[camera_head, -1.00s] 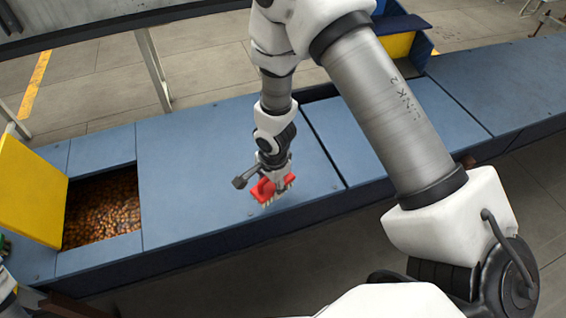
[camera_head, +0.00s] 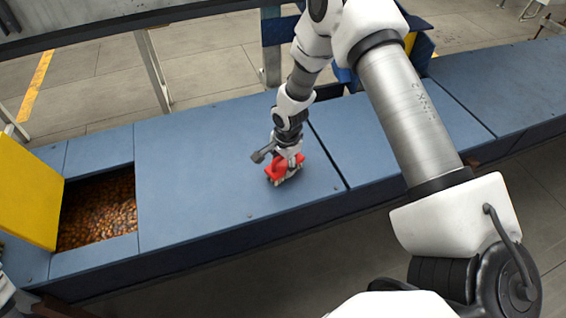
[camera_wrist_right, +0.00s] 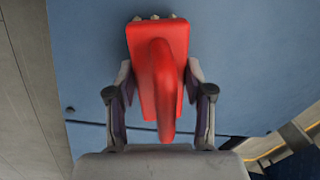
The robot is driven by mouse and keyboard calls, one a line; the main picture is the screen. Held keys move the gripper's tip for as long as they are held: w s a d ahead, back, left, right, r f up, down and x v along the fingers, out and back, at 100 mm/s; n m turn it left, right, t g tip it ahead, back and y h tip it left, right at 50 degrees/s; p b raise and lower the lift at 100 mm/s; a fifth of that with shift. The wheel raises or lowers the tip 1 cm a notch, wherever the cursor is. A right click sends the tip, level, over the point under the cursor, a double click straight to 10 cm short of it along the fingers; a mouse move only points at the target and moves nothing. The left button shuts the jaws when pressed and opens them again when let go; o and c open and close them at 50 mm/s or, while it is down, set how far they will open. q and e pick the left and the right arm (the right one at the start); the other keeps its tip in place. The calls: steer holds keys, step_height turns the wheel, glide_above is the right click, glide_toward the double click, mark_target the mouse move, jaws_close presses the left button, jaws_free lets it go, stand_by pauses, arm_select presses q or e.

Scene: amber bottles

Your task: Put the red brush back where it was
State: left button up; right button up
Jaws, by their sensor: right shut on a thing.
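The red brush (camera_head: 279,172) is in my right gripper (camera_head: 287,165), at the blue top of the long bench (camera_head: 220,150). In the right wrist view the brush (camera_wrist_right: 158,45) lies between the two fingers of my right gripper (camera_wrist_right: 160,95), which is shut on it. Its red handle points toward the wrist and pale bristle tips show at its far edge. The bristle side is at or just over the blue surface; I cannot tell whether it touches. My left gripper does not show; only a bit of my left arm is at the lower left edge.
An open hatch with many amber bottles (camera_head: 97,212) lies at the left of the bench, with a raised yellow lid (camera_head: 28,200) beside it. Another opening with blue and yellow panels is behind my right arm. The blue panel around the brush is clear.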

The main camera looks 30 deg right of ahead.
mark_target(286, 167)
steer(key=o, duration=1.3)
step_height(286, 167, up, 12)
steer(key=s+p, duration=0.1)
steer(key=p, duration=0.1)
steer(key=s+a+f+n+y, duration=0.1)
steer(key=s+a+f+n, duration=0.5)
steer(key=s+f, duration=0.5)
steer(key=s+f+n, duration=0.2)
steer(key=s+n, duration=0.1)
steer(key=s, duration=0.2)
steer(key=s+a+f+n, duration=0.1)
steer(key=s+f+n, duration=0.1)
steer(key=s, duration=0.3)
steer(key=s+f+n+g+h, duration=0.1)
steer(key=s+f+n, duration=0.1)
steer(key=s+n, duration=0.2)
steer(key=shift+s+a+f+n, duration=0.2)
steer(key=shift+s, duration=0.3)
steer(key=shift+s+a+f+n, duration=0.15)
steer(key=shift+s+f+n, duration=0.05)
steer(key=shift+s, duration=0.3)
